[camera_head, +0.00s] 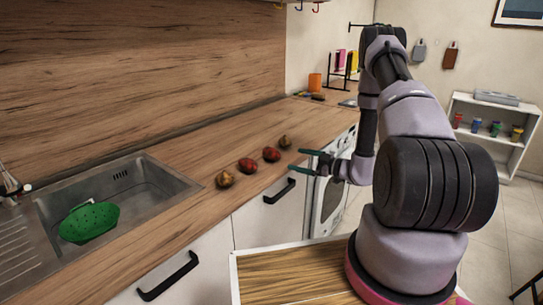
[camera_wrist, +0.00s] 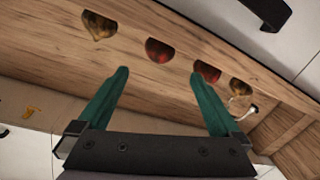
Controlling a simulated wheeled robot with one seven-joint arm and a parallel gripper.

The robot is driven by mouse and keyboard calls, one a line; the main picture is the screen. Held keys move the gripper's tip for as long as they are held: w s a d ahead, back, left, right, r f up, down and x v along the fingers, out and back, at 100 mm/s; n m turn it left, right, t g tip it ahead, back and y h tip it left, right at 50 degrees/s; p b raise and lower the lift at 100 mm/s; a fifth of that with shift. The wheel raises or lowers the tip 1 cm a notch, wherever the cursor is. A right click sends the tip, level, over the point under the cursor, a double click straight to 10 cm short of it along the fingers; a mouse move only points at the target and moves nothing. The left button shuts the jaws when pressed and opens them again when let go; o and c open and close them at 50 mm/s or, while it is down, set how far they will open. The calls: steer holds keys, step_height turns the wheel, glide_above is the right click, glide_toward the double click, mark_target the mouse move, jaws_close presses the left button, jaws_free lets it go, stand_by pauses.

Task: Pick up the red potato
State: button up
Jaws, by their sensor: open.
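Two red, rounded items lie on the wooden counter in a row: one dark red (camera_head: 247,165) and one a little farther back (camera_head: 271,154). Which of them is the red potato I cannot tell. Two red ones also show in the wrist view, one nearer the middle (camera_wrist: 158,50) and one to its right (camera_wrist: 207,71). My gripper (camera_head: 295,160) has green fingers, spread apart and empty, at the counter's front edge, right of the red items. In the wrist view the open fingers (camera_wrist: 161,73) point towards the row, with nothing between them.
A yellowish-brown item (camera_head: 225,179) and a brown one (camera_head: 285,142) lie at the row's ends. A sink with a green colander (camera_head: 89,222) is at left. An orange cup (camera_head: 315,82) and a rack stand at the back. Drawer handles (camera_head: 279,191) project from the counter front.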

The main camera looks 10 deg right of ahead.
steer(key=x, duration=1)
steer(key=shift+w+a, duration=0.2)
steer(key=shift+a, duration=0.05)
steer(key=c, duration=1.5)
step_height(320, 180, up, 9)
steer(key=shift+r, duration=0.15)
steer(key=shift+c, duration=0.3)
steer(key=shift+w+r+m+t+h, duration=0.1)
steer(key=shift+r+m+t+h, duration=0.2)
steer(key=m+t+h, duration=0.1)
steer(key=d+m+t+h, duration=0.1)
steer(key=shift+w+h, duration=0.15)
steer(key=shift+h, duration=0.15)
steer(key=s+d+f+m+t+h, duration=0.2)
steer(key=s+d+m+t+h, duration=0.1)
steer(key=d+m+h, duration=0.5)
step_height(320, 180, up, 2)
steer(key=n+g+y, duration=0.3)
steer(key=n+y, duration=0.5)
glide_above(279, 155)
steer(key=w, duration=0.2)
steer(key=shift+s+d+r, duration=0.1)
steer(key=shift+s, duration=0.05)
steer(key=shift+s+a+n+g+y, duration=0.2)
steer(key=shift+a+n+g+y, duration=0.15)
steer(key=shift+n+g+y, duration=0.4)
steer(key=shift+s+a+n+g+y, duration=0.25)
steer(key=shift+n+g+y, duration=0.3)
steer(key=shift+y, duration=0.3)
